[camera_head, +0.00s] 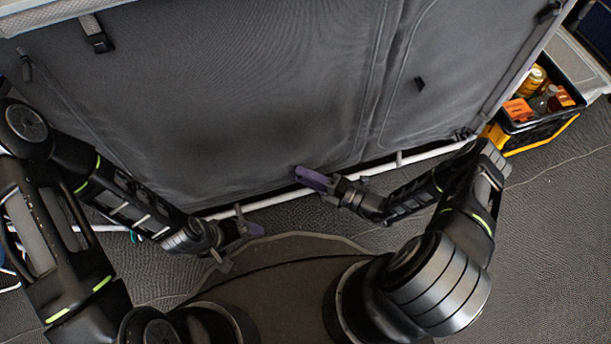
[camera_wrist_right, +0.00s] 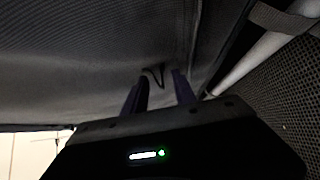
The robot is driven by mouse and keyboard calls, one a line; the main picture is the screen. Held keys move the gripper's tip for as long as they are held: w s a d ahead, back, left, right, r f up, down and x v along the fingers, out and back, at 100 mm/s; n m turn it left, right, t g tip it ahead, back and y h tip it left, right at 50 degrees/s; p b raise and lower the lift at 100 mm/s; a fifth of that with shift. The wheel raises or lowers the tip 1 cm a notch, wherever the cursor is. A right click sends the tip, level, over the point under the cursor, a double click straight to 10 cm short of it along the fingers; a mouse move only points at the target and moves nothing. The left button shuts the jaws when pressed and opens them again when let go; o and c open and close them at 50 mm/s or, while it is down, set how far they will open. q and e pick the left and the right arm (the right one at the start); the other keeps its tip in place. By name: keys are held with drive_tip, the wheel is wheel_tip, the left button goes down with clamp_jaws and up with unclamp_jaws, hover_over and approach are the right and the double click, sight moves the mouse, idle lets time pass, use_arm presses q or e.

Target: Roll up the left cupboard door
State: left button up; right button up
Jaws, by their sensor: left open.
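The left cupboard door (camera_head: 210,95) is a dark grey fabric panel, hanging down and flat in the head view. A short dark strap (camera_head: 97,36) hangs at its upper left. My left gripper (camera_head: 246,229) is open and empty beside the white bottom bar. My right gripper (camera_head: 312,178) is at the lower edge of the fabric. In the right wrist view its two purple fingers (camera_wrist_right: 159,92) stand apart, with a thin dark loop (camera_wrist_right: 153,77) on the fabric just beyond the gap. I cannot tell whether they touch it.
A white tube (camera_head: 270,201) runs along the cupboard's bottom. The right door (camera_head: 450,65) is also closed, with a small dark tab (camera_head: 420,84). A black and yellow crate (camera_head: 540,128) with bottles stands at the right. Grey floor lies in front.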

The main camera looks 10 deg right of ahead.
drive_tip(key=shift+c, duration=0.4)
clamp_jaws()
idle(0.9)
